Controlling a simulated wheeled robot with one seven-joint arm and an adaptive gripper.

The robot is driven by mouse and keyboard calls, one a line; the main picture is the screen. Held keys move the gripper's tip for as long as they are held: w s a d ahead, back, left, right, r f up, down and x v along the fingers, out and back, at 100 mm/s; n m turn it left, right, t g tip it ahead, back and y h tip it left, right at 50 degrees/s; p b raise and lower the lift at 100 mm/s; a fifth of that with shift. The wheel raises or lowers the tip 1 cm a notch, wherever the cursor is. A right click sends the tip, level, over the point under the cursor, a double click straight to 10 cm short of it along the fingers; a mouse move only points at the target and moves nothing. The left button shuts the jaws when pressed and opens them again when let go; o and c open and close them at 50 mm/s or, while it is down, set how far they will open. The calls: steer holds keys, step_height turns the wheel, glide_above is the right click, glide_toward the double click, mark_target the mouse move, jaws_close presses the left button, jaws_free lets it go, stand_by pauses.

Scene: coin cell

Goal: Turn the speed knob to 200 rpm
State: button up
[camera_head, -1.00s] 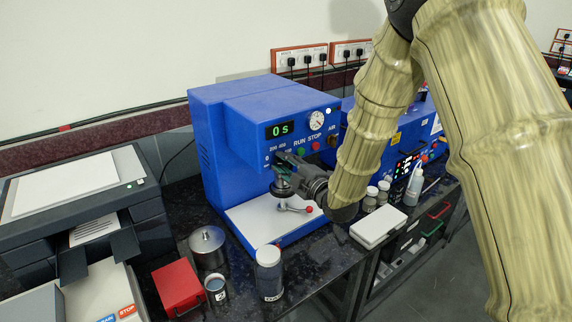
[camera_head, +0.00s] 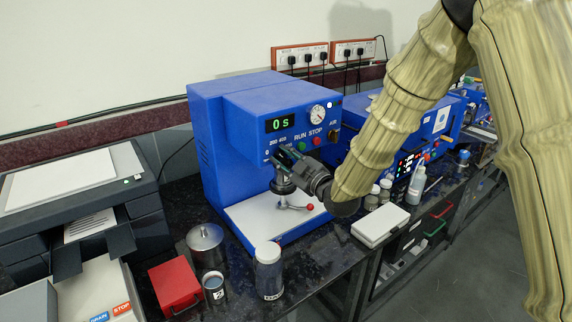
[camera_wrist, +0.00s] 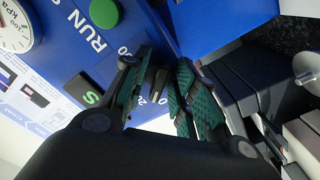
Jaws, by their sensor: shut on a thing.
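The blue machine (camera_head: 215,140) has a display reading "0 s", and the speed dial is on the lower left of its front. My gripper (camera_head: 282,158) is at this dial and covers the knob in the head view. In the wrist view, my gripper's green-padded fingers (camera_wrist: 166,90) are on both sides of the dark speed knob (camera_wrist: 154,86), shut on it. Part of the printed number scale shows beside the knob in the wrist view. The pointer's exact setting cannot be read.
Beside the dial are the green RUN button (camera_head: 302,146), red STOP button (camera_head: 317,141) and pressure gauge (camera_head: 318,111). A red-knobbed lever (camera_head: 309,207) stands on the white plate below. A clear jar (camera_head: 268,275), metal pot (camera_head: 205,244) and red box (camera_head: 174,289) stand in front.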

steer(key=shift+m+b, duration=0.7)
steer(key=shift+m, duration=0.9)
steer(key=o, duration=0.6)
steer(key=shift+o, duration=0.2)
steer(key=v, duration=1.2)
